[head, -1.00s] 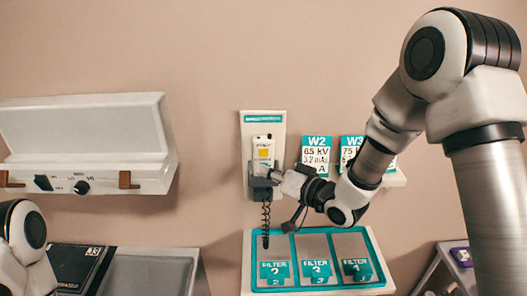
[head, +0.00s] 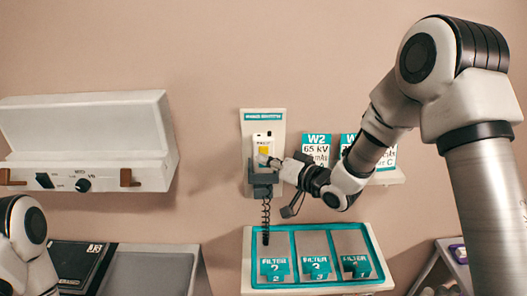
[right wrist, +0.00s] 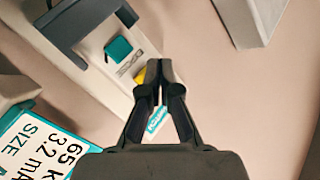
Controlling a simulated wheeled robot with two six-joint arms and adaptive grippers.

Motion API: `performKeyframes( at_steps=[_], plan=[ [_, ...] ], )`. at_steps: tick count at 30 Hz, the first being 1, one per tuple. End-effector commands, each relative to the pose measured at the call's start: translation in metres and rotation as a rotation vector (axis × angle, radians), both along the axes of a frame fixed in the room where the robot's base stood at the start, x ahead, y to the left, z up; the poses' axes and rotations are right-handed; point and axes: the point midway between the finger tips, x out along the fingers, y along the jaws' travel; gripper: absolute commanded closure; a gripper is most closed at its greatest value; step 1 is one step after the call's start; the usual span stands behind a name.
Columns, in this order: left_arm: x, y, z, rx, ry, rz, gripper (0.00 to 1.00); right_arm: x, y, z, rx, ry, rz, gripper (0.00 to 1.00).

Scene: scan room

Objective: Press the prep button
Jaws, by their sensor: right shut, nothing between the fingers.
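A white hand switch (head: 258,140) stands upright in a dark grey holder (head: 262,178) on a wall plate. Its yellow button (head: 264,150) faces me. My right gripper (head: 264,160) is shut and empty, its tips at the switch front just below the yellow button. In the right wrist view, the closed fingertips (right wrist: 158,72) partly cover the yellow button (right wrist: 140,76). I cannot tell whether they touch it. My left gripper is out of view.
A coiled cord (head: 266,220) hangs below the holder. A teal-rimmed tray (head: 372,240) with filter plates sits beneath. Setting cards (head: 316,148) stand on a shelf to the right, close to my arm. A white console (head: 90,150) is on the left wall.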

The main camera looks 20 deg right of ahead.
Motion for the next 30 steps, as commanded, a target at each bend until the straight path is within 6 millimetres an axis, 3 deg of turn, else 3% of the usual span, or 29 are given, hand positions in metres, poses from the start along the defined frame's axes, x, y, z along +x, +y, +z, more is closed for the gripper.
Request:
performKeyframes(
  at_steps=[30],
  plan=[
    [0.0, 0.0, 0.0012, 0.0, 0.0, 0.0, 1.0, 0.008, -0.0023, 0.0004, 0.001, 0.0, 0.0, 1.0]
  ],
)
